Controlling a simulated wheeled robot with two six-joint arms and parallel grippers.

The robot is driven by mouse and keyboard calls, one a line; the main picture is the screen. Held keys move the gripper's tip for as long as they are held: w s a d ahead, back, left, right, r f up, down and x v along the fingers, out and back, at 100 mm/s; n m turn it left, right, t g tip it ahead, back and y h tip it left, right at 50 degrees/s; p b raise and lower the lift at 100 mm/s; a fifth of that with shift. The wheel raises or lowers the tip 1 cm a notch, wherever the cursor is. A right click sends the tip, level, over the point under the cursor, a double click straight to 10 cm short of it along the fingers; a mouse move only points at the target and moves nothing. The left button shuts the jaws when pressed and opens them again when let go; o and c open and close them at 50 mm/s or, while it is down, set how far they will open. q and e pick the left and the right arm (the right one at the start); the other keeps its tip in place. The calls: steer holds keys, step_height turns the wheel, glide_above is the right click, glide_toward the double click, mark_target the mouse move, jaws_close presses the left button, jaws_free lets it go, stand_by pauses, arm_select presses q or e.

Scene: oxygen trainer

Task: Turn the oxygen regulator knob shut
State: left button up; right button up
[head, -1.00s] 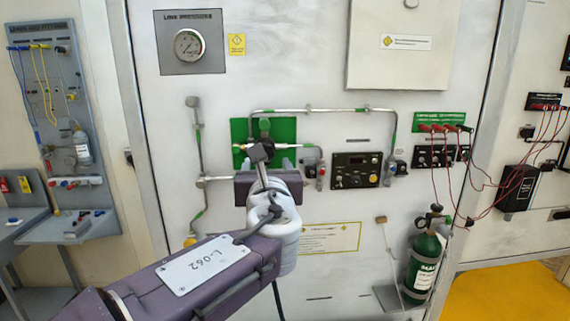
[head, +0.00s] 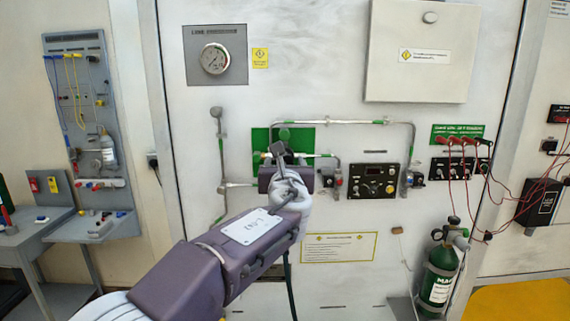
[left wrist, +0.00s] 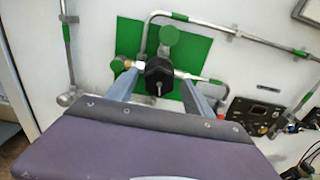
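The oxygen regulator's black knob (left wrist: 158,75) faces me in the left wrist view, in front of a green plate (left wrist: 207,52) on the wall panel. My left gripper (left wrist: 158,80) is open, with one grey finger on each side of the knob. A gap shows between the knob and each finger. In the head view my left gripper (head: 285,160) is in front of the green plate (head: 300,134) and hides the knob. My right gripper is not in view.
Metal pipes (head: 340,122) run around the plate. A black control box (head: 374,181) is to its right, and a pressure gauge (head: 215,58) is above left. A green gas cylinder (head: 440,275) stands low on the right, below red cables (head: 492,190).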

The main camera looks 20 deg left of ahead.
arm_select(q)
jaws_close()
steer(key=shift+f+n+b, duration=0.2)
steer(key=shift+n+b, duration=1)
steer(key=shift+n, duration=0.4)
steer(key=shift+f+n+b, duration=0.15)
steer(key=shift+n+b, duration=2.85)
steer(key=shift+n, duration=4.45)
steer(key=shift+f+n+b, duration=0.1)
steer(key=shift+n+b, duration=2.9)
steer(key=shift+n, duration=4.45)
